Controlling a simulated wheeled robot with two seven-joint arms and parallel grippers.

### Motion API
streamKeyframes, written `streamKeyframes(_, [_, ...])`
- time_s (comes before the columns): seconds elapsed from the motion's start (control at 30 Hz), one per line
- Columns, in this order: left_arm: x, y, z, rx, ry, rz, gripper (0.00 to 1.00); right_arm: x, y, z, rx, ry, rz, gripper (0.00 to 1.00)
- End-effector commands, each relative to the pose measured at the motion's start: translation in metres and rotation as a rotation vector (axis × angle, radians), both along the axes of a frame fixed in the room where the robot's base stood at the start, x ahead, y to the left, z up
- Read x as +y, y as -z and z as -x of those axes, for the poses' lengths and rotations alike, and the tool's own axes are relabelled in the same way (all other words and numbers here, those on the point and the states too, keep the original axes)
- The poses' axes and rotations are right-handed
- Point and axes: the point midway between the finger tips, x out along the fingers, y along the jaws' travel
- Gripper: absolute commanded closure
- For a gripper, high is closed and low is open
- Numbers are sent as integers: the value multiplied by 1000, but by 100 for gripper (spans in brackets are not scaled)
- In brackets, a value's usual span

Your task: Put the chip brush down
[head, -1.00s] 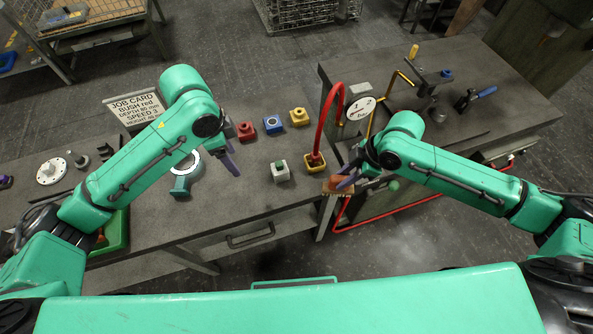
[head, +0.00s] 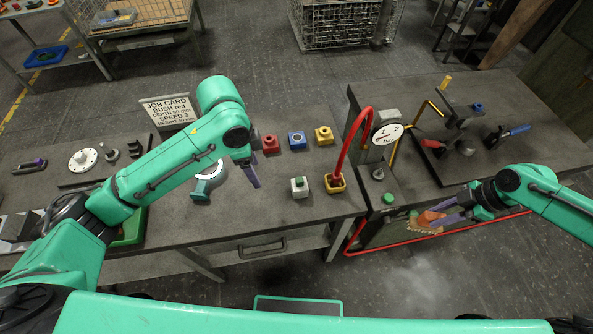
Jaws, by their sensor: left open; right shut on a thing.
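The chip brush (head: 426,221) has an orange-brown body and pale bristles. My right gripper (head: 440,218) is shut on it with purple fingers. It is held near the front edge of the right-hand bench, over or just in front of that edge; its exact height I cannot tell.
Red (head: 270,145), blue (head: 297,141) and yellow (head: 324,135) blocks stand behind. A green button (head: 389,198) sits near the right bench's front edge. The left bench's front middle is clear.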

Motion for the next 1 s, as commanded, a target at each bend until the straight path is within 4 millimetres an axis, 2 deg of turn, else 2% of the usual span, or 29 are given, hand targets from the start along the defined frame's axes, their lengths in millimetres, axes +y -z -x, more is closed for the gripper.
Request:
streamKeyframes(0.07, [0,0,0,0,0,0,30,10,3,1,0,-17,-4,100])
streamKeyframes(0.17, [0,0,0,0,0,0,30,39,10,5,-1,-65,-8,100])
streamKeyframes(0.3, [0,0,0,0,0,0,30,105,16,7,-6,-175,-13,100])
streamKeyframes(0.43, [0,0,0,0,0,0,30,168,6,0,-11,-261,-12,100])
streamKeyframes(0.6, [0,0,0,0,0,0,30,230,0,-22,-6,-136,-7,100])
streamKeyframes(0.7, [0,0,0,0,0,0,30,255,-3,-32,-5,-55,-4,100])
streamKeyframes(0.87, [0,0,0,0,0,0,30,280,-4,-39,-3,0,-3,100])
streamKeyframes(1.0, [0,0,0,0,0,0,30,320,-5,-45,-4,-3,-4,100])
